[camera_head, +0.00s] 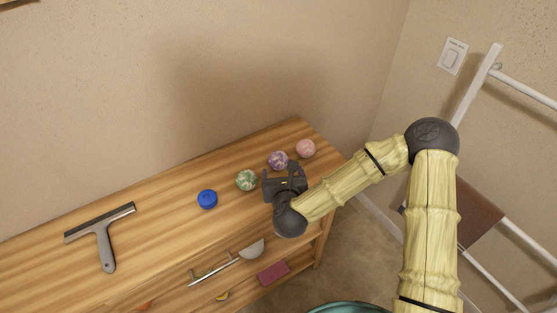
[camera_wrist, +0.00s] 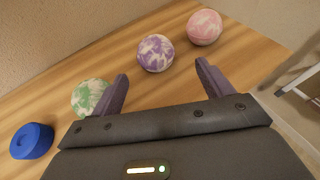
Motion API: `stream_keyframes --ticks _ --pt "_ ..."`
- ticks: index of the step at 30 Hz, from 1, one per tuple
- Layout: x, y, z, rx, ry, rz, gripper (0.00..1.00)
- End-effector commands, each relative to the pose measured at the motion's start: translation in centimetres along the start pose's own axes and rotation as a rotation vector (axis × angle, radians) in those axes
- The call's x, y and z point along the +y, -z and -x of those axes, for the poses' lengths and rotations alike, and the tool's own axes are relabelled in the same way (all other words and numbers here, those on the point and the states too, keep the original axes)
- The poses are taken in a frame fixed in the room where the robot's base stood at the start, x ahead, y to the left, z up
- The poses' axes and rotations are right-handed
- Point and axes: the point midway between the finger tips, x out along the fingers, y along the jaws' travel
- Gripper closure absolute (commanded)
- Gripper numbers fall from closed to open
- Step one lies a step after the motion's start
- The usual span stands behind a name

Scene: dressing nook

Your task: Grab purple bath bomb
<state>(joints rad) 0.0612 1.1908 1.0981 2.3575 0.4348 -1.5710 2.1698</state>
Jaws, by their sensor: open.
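The purple bath bomb (camera_head: 278,160) is a purple-and-white marbled ball on the wooden dresser top, between a green one and a pink one. In the wrist view the purple bath bomb (camera_wrist: 155,53) lies ahead of my gripper (camera_wrist: 160,85), roughly between the lines of the two fingers and beyond their tips. My gripper (camera_head: 283,177) is open and empty, low over the dresser on the near side of the ball. No contact with the ball shows.
The green bath bomb (camera_wrist: 90,97) sits close beside the left finger. The pink bath bomb (camera_head: 306,148) is to the right, near the dresser's end. A blue round object (camera_head: 207,199) and a squeegee (camera_head: 102,237) lie left on the dresser top (camera_head: 160,220). A wall stands behind; a white rack (camera_head: 477,85) is right.

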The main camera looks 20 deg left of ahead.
Motion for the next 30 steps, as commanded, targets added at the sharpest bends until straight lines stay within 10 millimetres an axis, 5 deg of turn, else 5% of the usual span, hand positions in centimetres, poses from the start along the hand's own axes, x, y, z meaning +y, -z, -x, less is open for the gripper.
stream_keyframes --ticks 6,20,30 --pt "0.0 0.0 -3.0 0.0 0.0 0.001 0.21" --pt "0.1 -0.1 -3.8 0.0 0.001 0.001 0.21" --pt "0.6 -0.3 -8.0 -0.001 0.001 0.001 0.21"
